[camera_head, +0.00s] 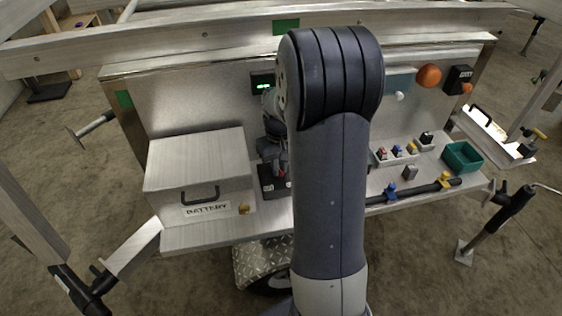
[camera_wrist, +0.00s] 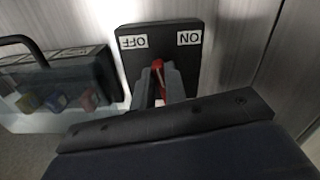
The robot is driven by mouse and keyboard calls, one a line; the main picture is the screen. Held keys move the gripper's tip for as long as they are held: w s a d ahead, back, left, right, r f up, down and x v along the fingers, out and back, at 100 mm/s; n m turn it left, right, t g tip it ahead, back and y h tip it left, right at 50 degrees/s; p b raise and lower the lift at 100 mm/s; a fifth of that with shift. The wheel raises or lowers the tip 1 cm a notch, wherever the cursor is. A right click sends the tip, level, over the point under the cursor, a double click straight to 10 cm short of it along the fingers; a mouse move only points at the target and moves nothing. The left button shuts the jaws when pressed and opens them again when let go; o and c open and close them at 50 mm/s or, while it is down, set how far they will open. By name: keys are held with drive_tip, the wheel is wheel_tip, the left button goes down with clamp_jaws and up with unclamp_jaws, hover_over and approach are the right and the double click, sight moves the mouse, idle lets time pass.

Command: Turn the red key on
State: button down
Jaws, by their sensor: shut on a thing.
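The red key (camera_wrist: 158,66) stands on a black switch plate (camera_wrist: 187,62) with white OFF and ON labels, which look upside down in the wrist view. The key points roughly between the two labels, a little tilted. My gripper (camera_wrist: 159,84) is shut on the key, with one grey finger on each side. In the head view, the black plate (camera_head: 268,188) lies on the metal shelf right of the battery box. My arm hides much of that area, and the key's grip is not clear there.
The battery box (camera_head: 196,165) stands left of the plate. In the wrist view, a see-through box (camera_wrist: 60,88) with a dark handle is close on the left.

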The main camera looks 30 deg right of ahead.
drive_tip(key=m, duration=0.2)
drive_tip(key=m+p, duration=0.1)
drive_tip(key=m, duration=0.2)
drive_tip(key=shift+w+a+r+m, duration=0.1)
drive_tip(key=shift+w+a+m, duration=0.1)
drive_tip(key=shift+a+m, duration=0.15)
drive_tip(key=m, duration=0.1)
drive_tip(key=m+p, duration=0.1)
drive_tip(key=m, duration=0.3)
drive_tip(key=shift+w+a+m+p, duration=0.25)
drive_tip(key=shift+w+a+p, duration=0.05)
drive_tip(key=shift+a, duration=0.05)
drive_tip(key=c, duration=1.4)
unclamp_jaws()
drive_tip(key=shift+c, duration=0.2)
wheel_tip(320, 180, up, 11)
drive_tip(key=p, duration=0.1)
drive_tip(key=shift+f, duration=0.25)
wheel_tip(320, 180, down, 11)
drive_tip(key=shift+r+b, duration=0.1)
drive_tip(key=shift+b, duration=0.4)
